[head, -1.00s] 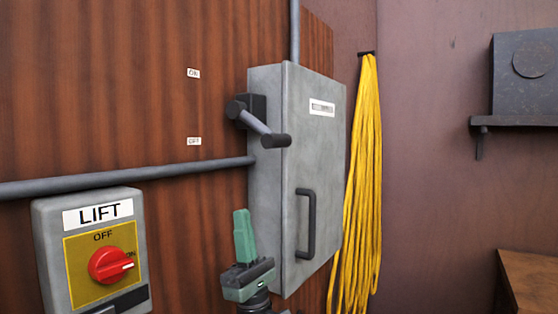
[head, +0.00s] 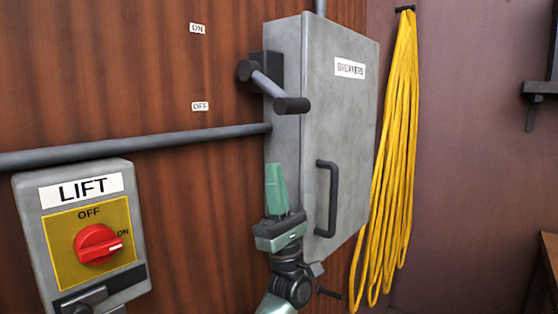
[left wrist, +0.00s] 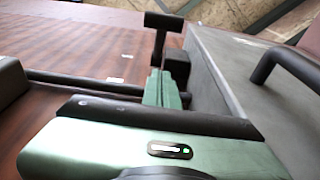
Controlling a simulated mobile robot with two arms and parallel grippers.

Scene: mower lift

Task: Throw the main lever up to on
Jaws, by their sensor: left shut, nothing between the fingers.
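The main lever (head: 266,86) is a dark arm with a round black crossbar grip on the left side of the grey breaker box (head: 340,110). It slopes down and right from its pivot, with its grip near the height of the OFF label (head: 200,106). The ON label (head: 197,28) is higher on the wood wall. My left gripper (head: 275,168), green, points upward below the lever grip, shut and empty, with a gap between them. In the left wrist view, the shut fingers (left wrist: 162,88) point toward the lever (left wrist: 163,24). My right gripper is out of view.
The box door has a black handle (head: 328,200) just right of my left gripper. A grey LIFT switch box (head: 130,195) with a red knob (head: 98,244) is at lower left. A conduit (head: 150,138) runs along the wall. Yellow cable (head: 392,160) hangs right of the box.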

